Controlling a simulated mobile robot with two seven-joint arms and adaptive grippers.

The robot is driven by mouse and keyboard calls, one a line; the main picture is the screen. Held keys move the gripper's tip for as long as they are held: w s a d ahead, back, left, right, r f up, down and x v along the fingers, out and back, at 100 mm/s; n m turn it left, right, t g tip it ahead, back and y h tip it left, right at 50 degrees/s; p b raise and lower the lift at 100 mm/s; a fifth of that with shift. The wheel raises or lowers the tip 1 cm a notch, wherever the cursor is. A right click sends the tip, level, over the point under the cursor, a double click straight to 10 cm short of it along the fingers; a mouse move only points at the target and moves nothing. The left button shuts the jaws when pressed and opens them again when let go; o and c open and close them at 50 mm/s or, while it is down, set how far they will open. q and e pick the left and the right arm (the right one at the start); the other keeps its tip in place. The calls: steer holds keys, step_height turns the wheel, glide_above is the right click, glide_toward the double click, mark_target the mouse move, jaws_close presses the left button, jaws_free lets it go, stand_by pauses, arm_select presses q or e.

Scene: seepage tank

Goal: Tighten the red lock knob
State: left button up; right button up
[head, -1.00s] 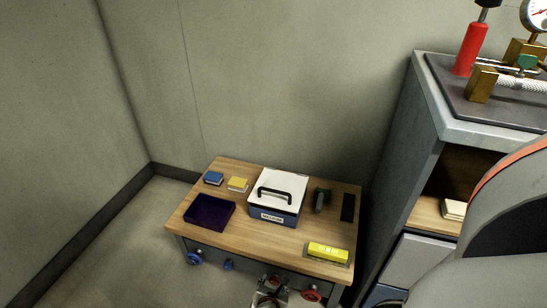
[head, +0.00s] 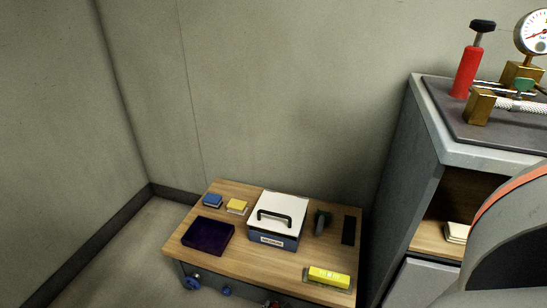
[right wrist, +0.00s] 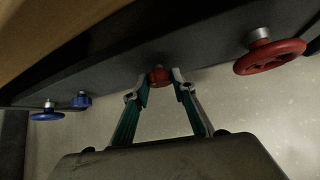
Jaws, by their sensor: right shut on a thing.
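The red lock knob (right wrist: 159,76) is a small round knob on the dark front panel below the tabletop, upper middle of the right wrist view. My right gripper (right wrist: 162,83) has its two fingers on either side of it and is shut on it. In the head view only a sliver of this gripper shows at the bottom edge, and the knob cannot be made out clearly there. My left gripper is in no view.
A red handwheel (right wrist: 270,56) sits right of the lock knob. A blue handwheel (right wrist: 46,115) and blue knob (right wrist: 81,100) sit left. The wooden table (head: 225,255) holds a white-lidded case (head: 278,213), dark tray (head: 207,236) and yellow level (head: 329,276). A grey cabinet (head: 394,190) stands right.

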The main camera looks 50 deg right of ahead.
steer(key=shift+s+d+f+m+t+y, duration=0.1)
steer(key=shift+m+t+y, duration=0.1)
steer(key=shift+m+t, duration=0.4)
steer(key=shift+s+a+f+m+t+y, duration=0.1)
steer(key=shift+m+t+y, duration=0.15)
steer(key=shift+t, duration=0.55)
steer(key=shift+s+d+m+t+y, duration=0.15)
steer(key=shift+m+t, duration=0.3)
steer(key=shift+t, duration=0.25)
steer(key=shift+w, duration=0.1)
steer(key=o, duration=1.1)
